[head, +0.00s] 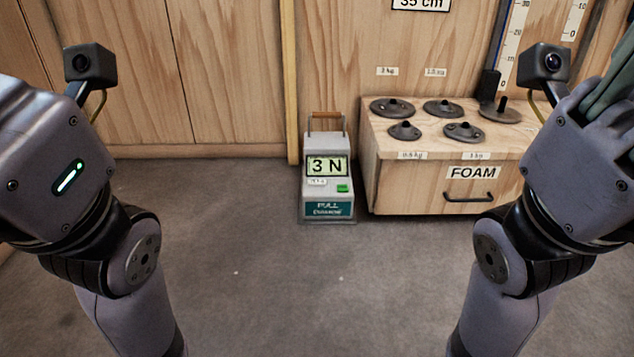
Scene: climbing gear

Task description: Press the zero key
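A grey force gauge (317,190) stands upright on the floor in the head view, just right of the middle, against the wooden wall. Its display (327,166) reads "3 N". A small green key (342,188) sits below the display on the right; I cannot read any marking on it. A teal label below has "PULL" on it. A wooden handle tops the gauge. Both my arms show at the sides of the view, apart from the gauge.
A wooden cabinet (410,185) with a drawer marked "FOAM" stands right of the gauge. Several dark weights, including one at the front (464,131), lie on its top. Rulers hang on the wall behind. The grey floor (270,270) before the gauge is clear.

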